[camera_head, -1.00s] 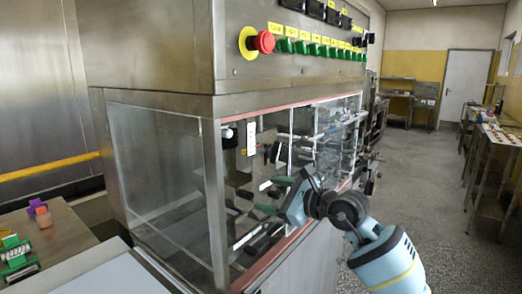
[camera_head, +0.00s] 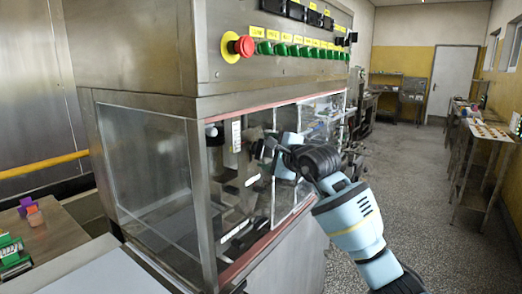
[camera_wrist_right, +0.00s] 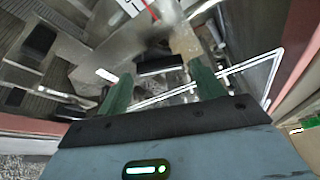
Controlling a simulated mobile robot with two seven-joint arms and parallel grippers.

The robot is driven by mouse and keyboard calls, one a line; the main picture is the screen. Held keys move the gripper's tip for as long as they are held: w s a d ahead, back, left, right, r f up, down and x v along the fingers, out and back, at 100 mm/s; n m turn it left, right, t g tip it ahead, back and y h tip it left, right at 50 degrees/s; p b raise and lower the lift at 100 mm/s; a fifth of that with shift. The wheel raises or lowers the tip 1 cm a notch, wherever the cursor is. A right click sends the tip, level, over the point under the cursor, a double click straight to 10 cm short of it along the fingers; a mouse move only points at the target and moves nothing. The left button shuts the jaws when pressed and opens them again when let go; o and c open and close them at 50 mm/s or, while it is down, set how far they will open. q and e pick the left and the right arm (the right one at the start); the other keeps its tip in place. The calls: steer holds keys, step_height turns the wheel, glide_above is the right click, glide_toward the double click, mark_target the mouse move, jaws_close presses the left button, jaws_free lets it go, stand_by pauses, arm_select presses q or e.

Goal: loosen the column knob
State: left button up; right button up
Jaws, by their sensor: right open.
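A metal column with a white scale strip (camera_head: 236,135) stands inside the clear-walled machine. In the right wrist view, a dark knob (camera_wrist_right: 160,64) shows ahead, between the lines of my right gripper's two green fingers. My right gripper (camera_wrist_right: 162,78) is open, with nothing held. In the head view my right gripper (camera_head: 268,147) reaches through the machine's open front side, just right of the scale strip. Its fingertips are hard to make out there. I cannot tell whether the fingers touch the knob. My left gripper is not in view.
The machine's metal frame and clear panel (camera_head: 150,165) stand left of the gripper. A red emergency button (camera_head: 243,46) and a row of green knobs are above. A side table (camera_head: 60,236) is at left. The floor (camera_head: 400,190) at right is clear.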

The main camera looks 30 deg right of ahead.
mark_target(262, 150)
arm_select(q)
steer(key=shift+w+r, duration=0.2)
arm_select(e)
steer(key=shift+w+a+f, duration=0.1)
steer(key=shift+w+f, duration=0.05)
steer(key=shift+w, duration=0.8)
steer(key=shift+w+f, duration=0.15)
steer(key=shift+w, duration=0.8)
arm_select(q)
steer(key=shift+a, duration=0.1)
